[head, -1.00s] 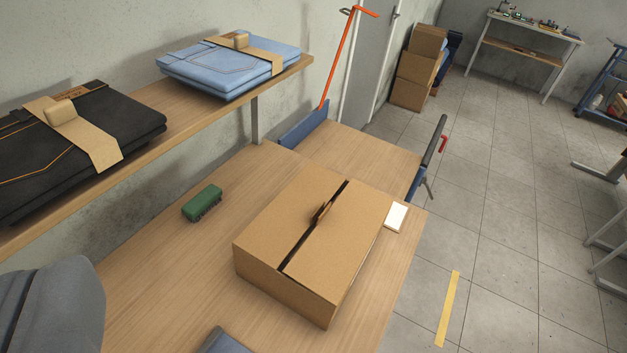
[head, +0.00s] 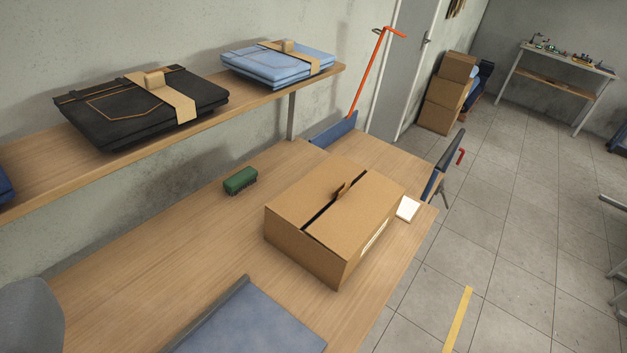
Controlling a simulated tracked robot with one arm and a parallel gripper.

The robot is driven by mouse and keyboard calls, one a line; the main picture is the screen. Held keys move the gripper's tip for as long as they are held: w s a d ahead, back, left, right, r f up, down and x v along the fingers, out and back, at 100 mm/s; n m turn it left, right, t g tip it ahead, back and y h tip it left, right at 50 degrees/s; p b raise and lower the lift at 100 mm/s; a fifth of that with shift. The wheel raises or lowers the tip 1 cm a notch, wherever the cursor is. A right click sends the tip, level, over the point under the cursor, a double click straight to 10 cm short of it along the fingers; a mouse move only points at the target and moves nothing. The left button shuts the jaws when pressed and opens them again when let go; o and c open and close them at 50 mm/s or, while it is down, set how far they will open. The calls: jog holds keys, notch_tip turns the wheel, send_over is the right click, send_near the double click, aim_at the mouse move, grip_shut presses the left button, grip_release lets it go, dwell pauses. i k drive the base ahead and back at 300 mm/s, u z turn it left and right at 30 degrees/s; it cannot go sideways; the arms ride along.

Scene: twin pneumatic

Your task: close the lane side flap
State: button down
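A brown cardboard box (head: 309,247) stands on the wooden table. Its left flap (head: 305,193) and right flap (head: 362,216) lie nearly flat over the top. The right flap is on the side towards the open floor. A dark gap runs between the two flaps, and a small brown tab (head: 340,191) sticks up at it. I cannot tell whether the right flap is fully down. A pale label (head: 374,240) shows on the box's right side. My gripper is not in view.
A green brush-like block (head: 240,180) and a white card (head: 408,208) lie beside the box. A blue-grey flat item (head: 250,325) lies in front. A shelf (head: 215,122) with folded garments overhangs the left.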

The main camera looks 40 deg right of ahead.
aim_at(357, 210)
jog(key=u, duration=2.9)
jog(key=k, duration=1.45)
jog(key=z, duration=2.3)
jog(key=i, duration=0.9)
jog(key=z, duration=0.05)
